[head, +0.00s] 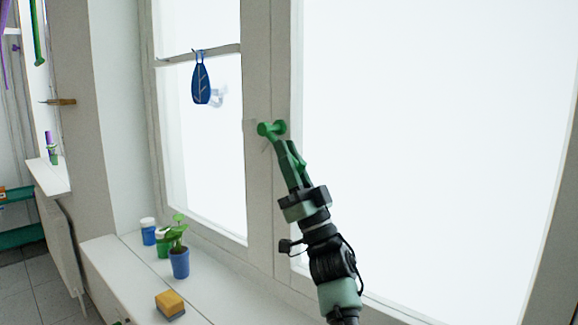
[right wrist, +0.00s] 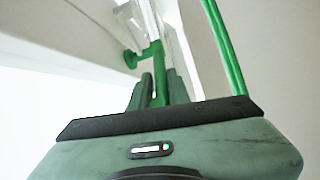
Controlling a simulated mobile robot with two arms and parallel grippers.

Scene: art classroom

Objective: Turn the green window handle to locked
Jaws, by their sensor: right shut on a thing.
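The green window handle (head: 269,129) is on the pale window frame post between two bright panes, in the head view. Its round base and hub show, and its lever runs down into my right gripper (head: 291,158). The gripper reaches up from below right and is shut on the lever. In the right wrist view, the handle (right wrist: 154,50) shows its base at left and its lever coming down between the two fingers of my right gripper (right wrist: 159,88). The fingers hide part of the lever. My left gripper is not in view.
On the sill (head: 215,289) stand a potted plant (head: 180,262), a blue jar (head: 148,233) and a yellow sponge (head: 169,304). A long green bar (right wrist: 225,48), unidentified, crosses the right wrist view.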

